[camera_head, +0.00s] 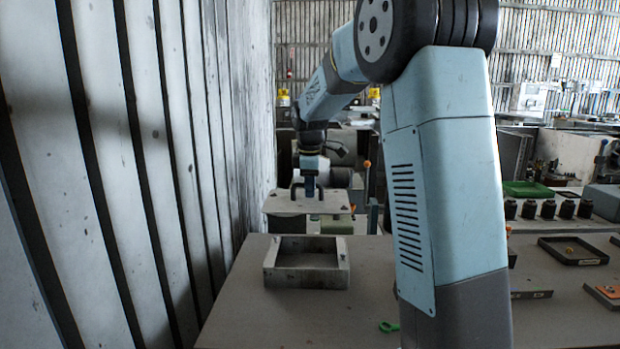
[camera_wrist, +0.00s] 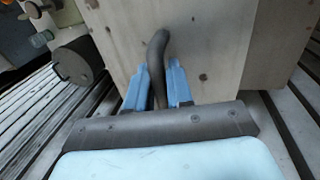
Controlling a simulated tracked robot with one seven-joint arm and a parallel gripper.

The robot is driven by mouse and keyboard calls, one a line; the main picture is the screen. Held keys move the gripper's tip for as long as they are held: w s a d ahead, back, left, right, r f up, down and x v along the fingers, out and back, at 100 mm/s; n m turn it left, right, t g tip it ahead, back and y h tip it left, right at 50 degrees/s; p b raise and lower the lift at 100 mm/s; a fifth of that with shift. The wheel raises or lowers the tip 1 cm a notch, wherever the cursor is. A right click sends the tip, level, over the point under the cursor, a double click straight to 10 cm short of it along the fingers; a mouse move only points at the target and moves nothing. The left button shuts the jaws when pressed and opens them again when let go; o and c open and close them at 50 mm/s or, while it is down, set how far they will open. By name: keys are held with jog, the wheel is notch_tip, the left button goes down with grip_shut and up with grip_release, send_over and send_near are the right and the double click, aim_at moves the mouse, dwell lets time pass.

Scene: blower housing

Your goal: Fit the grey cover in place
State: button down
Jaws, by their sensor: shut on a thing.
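The grey cover (camera_head: 333,203) is a flat square plate with dark handles on top. It hangs in the air behind and above the housing. My gripper (camera_head: 309,190) points down and is shut on one dark handle of the cover. In the wrist view my blue fingers (camera_wrist: 160,88) stand on both sides of the dark curved handle (camera_wrist: 158,50), with the plate's pale spotted face (camera_wrist: 215,55) behind. The open square housing (camera_head: 307,278) stands on the table, its top open, in front of and below the cover. The cover's underside is hidden.
The table (camera_head: 250,318) is clear around the housing. A ribbed wall (camera_head: 130,150) rises close on the left. On the right are a dark tray (camera_head: 573,251), several black cylinders (camera_head: 547,209) and a green tray (camera_head: 527,189). A green ring-handled item (camera_head: 388,327) lies near the front.

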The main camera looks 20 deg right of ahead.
notch_tip(320, 180, down, 14)
jog(key=shift+s, duration=0.3)
dwell(0.8)
jog(key=shift+f, duration=0.45)
jog(key=shift+s+a, duration=0.3)
jog(key=shift+s, duration=0.4)
dwell(1.0)
jog(key=shift+f, duration=0.2)
jog(key=c, duration=1.4)
grip_release()
jog(key=shift+o, duration=0.7)
jog(key=shift+w+f, duration=0.1)
jog(key=shift+f, duration=0.05)
jog(key=o, duration=0.8)
jog(key=shift+r, duration=0.2)
